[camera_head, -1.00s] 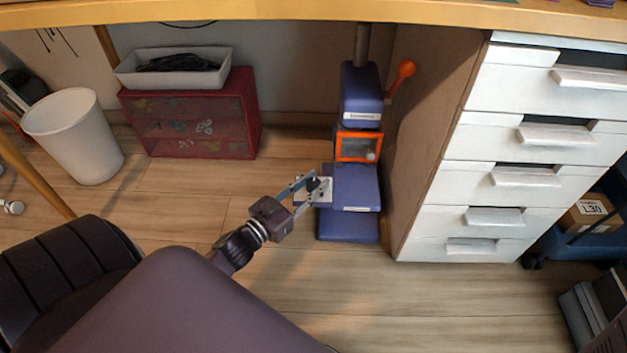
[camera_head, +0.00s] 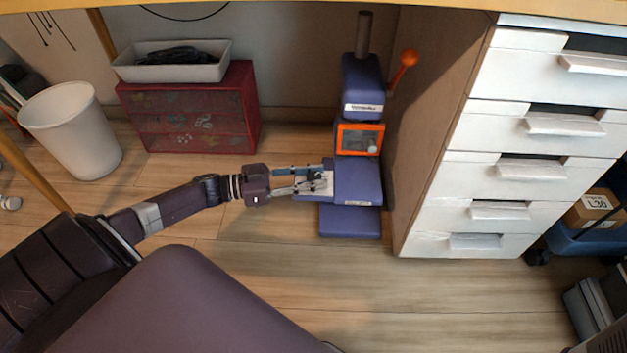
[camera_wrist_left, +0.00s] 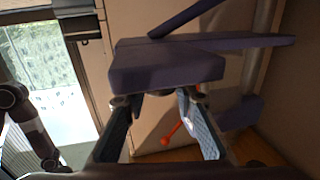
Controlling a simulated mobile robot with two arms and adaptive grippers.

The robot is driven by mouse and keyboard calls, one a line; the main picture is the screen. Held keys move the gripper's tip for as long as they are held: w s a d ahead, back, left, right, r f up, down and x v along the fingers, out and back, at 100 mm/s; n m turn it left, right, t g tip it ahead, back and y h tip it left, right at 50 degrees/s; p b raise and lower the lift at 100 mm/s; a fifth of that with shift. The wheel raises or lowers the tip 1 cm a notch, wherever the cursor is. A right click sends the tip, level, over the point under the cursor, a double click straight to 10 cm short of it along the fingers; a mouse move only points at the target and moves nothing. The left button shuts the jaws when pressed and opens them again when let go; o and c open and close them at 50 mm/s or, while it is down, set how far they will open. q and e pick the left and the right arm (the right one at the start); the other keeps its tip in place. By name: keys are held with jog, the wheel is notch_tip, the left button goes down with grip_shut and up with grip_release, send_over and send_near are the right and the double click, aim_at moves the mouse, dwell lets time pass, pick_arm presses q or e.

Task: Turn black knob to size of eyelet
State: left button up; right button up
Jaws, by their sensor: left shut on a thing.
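A purple-blue machine (camera_head: 358,182) stands upright on the floor under the table. It has an orange-framed window (camera_head: 360,139) and an orange lever (camera_head: 403,72). A pale plate (camera_head: 327,181) sticks out at its left side, with a small black knob (camera_head: 318,184) on it. My left gripper (camera_head: 312,182) reaches in from the left, its fingers shut on the black knob, which they partly cover. In the left wrist view, the fingers (camera_wrist_left: 155,107) sit just below the machine's purple block (camera_wrist_left: 166,69). The knob is hard to make out there. My right gripper is not in view.
A white drawer unit (camera_head: 520,172) stands close on the machine's right. A red chest (camera_head: 190,125) with a pale tray (camera_head: 172,73) on top and a white bin (camera_head: 75,130) stand at the left. The wooden floor in front of the machine is clear.

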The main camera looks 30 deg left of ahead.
pick_arm(q)
jog(key=shift+g, duration=0.3)
jog(key=o, duration=1.2)
jog(key=shift+c, duration=0.2)
jog(key=v, duration=1.2)
jog(key=shift+f, duration=0.15)
jog(key=shift+a, duration=0.1)
